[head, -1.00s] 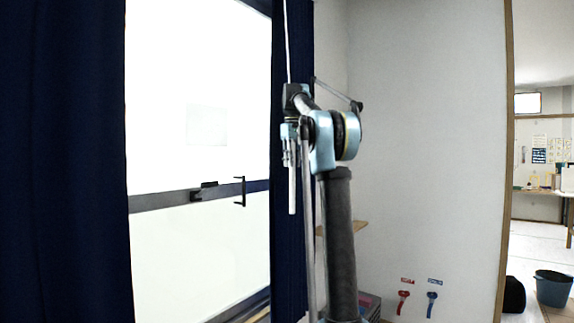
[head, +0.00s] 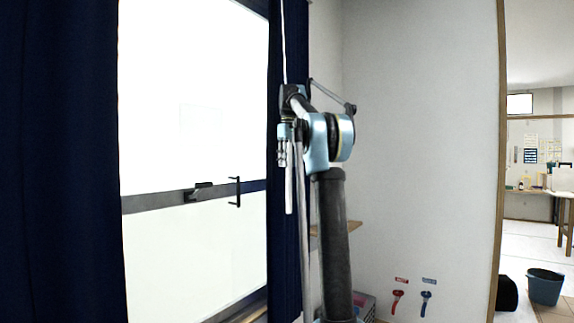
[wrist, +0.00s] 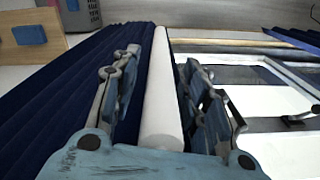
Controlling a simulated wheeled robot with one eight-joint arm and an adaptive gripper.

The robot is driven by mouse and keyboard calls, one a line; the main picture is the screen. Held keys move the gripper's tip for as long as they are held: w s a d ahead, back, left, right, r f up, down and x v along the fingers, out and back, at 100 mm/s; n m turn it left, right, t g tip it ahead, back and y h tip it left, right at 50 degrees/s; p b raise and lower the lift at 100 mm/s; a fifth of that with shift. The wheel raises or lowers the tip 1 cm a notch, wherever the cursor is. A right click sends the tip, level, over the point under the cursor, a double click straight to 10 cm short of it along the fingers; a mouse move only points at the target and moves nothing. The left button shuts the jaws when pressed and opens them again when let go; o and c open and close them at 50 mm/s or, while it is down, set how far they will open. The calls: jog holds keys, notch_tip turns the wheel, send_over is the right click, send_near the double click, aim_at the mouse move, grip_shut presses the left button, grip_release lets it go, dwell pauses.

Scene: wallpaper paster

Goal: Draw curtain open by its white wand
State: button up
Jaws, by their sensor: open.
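The white wand (head: 289,190) hangs upright in front of the narrow right-hand dark blue curtain (head: 300,45). My gripper (head: 283,155) is at the wand's lower part, with the wand's end showing below it. In the wrist view the wand (wrist: 162,95) runs between the two spread fingers of my gripper (wrist: 165,75), with a narrow gap on either side. The dark blue curtain (wrist: 50,105) lies left of the wand there. My arm hides part of the curtain in the head view.
A bright window (head: 195,100) with a dark crossbar and handle (head: 236,192) stands left of the wand. Another dark blue curtain (head: 55,160) fills the far left. A bucket (head: 545,286) stands on the floor at right.

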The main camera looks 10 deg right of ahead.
jog(key=shift+r, duration=0.1)
jog(key=shift+r, duration=3.6)
jog(key=shift+d, duration=0.1)
jog(key=shift+s+d, duration=0.15)
jog(key=shift+s, duration=0.2)
jog(key=s+d+f+m+t, duration=0.1)
jog(key=s+f+m, duration=0.2)
jog(key=s+f, duration=1.7)
jog(key=s+f+m, duration=0.1)
jog(key=s+f, duration=1.2)
jog(key=f, duration=0.4)
jog(key=s+f+m+t, duration=0.1)
jog(key=s+f+m, duration=0.1)
jog(key=s+f, duration=1.1)
notch_tip(320, 180, down, 4)
jog(key=shift+r, duration=0.1)
